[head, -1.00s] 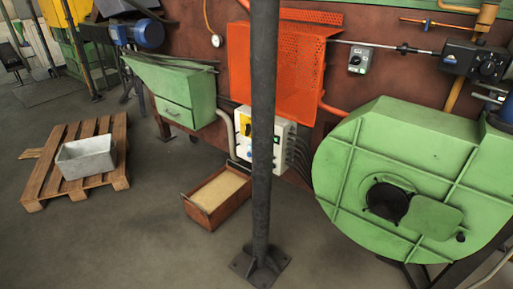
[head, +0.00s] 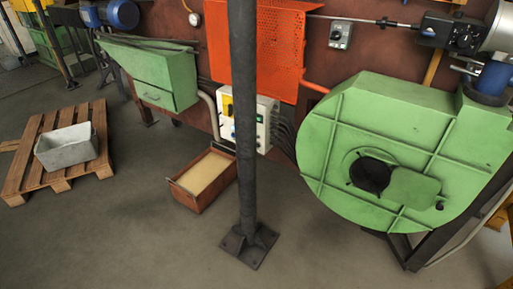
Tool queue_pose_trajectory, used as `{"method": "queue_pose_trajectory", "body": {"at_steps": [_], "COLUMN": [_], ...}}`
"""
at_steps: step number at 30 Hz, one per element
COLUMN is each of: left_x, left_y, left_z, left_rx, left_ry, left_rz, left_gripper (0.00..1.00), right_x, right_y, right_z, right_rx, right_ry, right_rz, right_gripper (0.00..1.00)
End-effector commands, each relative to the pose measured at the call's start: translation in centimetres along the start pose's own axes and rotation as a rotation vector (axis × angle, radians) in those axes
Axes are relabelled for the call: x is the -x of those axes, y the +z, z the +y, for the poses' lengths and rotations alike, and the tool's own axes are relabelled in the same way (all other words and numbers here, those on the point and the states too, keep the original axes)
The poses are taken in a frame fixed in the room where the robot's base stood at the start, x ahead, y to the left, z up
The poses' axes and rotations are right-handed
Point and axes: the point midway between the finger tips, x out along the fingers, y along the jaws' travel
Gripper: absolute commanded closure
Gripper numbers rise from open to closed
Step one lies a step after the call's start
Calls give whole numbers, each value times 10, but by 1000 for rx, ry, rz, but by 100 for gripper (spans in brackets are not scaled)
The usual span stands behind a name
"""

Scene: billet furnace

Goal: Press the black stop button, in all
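A small grey control box (head: 340,34) is on the red-brown furnace wall at the upper right, below a thin metal rod. It carries small dark and greenish controls, too small to tell apart, so I cannot say for sure which is the black stop button. A larger white control box (head: 262,121) with a yellow part is lower down, partly hidden by the dark post. Its small buttons are also hard to make out. Neither of my grippers is in view.
A dark upright post (head: 243,130) stands in front of the white box. A large green fan housing (head: 400,130) fills the right. A rusty sand-filled box (head: 187,198) is on the floor. A pallet (head: 27,165) bearing a grey tub (head: 67,147) lies left. The front floor is clear.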

Motion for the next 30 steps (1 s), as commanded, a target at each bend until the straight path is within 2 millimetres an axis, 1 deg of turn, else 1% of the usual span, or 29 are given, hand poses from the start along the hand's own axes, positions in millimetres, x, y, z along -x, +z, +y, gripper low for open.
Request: {"method": "queue_pose_trajectory", "body": {"at_steps": [1, 12, 13, 30], "left_x": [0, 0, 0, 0], "left_y": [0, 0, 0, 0], "left_z": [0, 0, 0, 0], "left_rx": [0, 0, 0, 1], "left_ry": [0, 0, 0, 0], "left_rz": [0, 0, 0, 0], "left_gripper": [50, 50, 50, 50], "right_x": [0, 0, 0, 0], "right_y": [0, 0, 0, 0], "right_z": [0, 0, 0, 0], "right_rx": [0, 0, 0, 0], "right_ry": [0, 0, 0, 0], "right_rz": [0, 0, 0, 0], "right_gripper": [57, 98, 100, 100]}}
